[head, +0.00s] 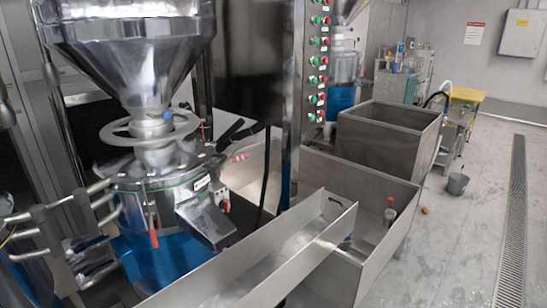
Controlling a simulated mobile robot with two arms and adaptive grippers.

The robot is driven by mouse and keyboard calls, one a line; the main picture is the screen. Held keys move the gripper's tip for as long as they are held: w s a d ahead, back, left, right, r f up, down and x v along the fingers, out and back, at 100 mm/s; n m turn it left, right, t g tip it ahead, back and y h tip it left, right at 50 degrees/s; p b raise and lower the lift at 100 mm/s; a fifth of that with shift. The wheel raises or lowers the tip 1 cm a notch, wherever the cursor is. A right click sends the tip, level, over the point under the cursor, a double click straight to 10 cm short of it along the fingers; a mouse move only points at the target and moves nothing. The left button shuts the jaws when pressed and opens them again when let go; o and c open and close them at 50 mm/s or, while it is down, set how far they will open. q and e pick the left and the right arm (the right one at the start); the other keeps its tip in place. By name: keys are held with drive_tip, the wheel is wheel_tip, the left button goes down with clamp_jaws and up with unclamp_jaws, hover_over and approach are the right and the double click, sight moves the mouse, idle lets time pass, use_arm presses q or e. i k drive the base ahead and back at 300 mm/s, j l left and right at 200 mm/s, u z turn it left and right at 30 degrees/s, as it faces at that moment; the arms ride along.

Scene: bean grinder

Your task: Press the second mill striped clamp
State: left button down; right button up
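A large steel mill (150,190) with a cone hopper (135,55) and a blue lower body fills the left of the head view. A small red-and-white striped handle (240,157) sticks out at its right side, beside a black lever (240,130). A red-handled clamp (153,238) hangs upright on its front. A second mill (343,68) with a blue base stands farther back, partly hidden by the button column; I cannot make out a striped clamp on it. Neither of my grippers is in view.
A steel column with red and green buttons (318,60) stands between the mills. A steel trough (280,258) and open steel bins (385,140) block the middle. A bottle (389,212) stands in the nearer bin. Grey floor (455,230) is largely clear at right, with a bucket (457,183).

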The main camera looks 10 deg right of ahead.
sight(242, 156)
drive_tip(key=i+l+z, duration=0.35)
drive_tip(key=i+l, duration=0.85)
drive_tip(key=l, duration=0.1)
